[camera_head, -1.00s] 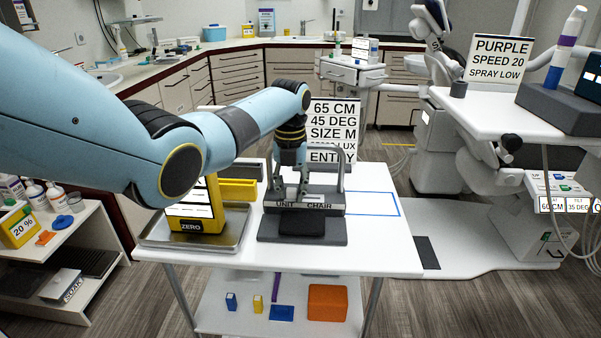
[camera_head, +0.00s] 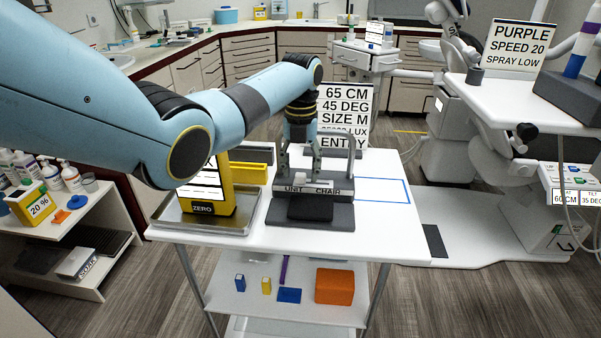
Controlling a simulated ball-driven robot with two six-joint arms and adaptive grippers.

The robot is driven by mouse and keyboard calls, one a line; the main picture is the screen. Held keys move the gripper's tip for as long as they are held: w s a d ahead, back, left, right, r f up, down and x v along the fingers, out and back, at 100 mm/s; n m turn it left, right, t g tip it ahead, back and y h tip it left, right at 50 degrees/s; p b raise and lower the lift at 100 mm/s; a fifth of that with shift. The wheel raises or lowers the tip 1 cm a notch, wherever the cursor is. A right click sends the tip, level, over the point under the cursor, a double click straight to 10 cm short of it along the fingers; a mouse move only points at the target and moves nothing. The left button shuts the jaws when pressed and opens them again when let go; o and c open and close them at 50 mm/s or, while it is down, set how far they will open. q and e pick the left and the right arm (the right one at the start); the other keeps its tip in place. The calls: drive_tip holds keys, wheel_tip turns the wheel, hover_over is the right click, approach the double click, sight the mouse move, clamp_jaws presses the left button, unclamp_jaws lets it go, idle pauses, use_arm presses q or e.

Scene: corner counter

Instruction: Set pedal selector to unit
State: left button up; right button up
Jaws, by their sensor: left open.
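The pedal selector (camera_head: 312,213) is a dark grey foot pedal block on the white cart top, with a raised grey bar across it. A label strip reads UNIT on the left and CHAIR on the right (camera_head: 328,190). My left gripper (camera_head: 299,174) points down over the pedal, just behind the UNIT end of the strip, with its fingers open. The fingertips are partly hidden, so I cannot tell whether they touch the selector. The selector's lever position cannot be made out. My right gripper is not in view.
A metal tray (camera_head: 176,220) with a yellow ZERO device (camera_head: 222,195) stands left of the pedal. A sign with 65 CM (camera_head: 345,100) stands behind. A blue outlined area (camera_head: 383,190) to the right is empty. An orange block (camera_head: 334,286) lies on the lower shelf.

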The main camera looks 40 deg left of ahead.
sight(300, 176)
use_arm(q)
wheel_tip(300, 176, up, 10)
drive_tip(key=shift+r, duration=0.15)
idle(0.6)
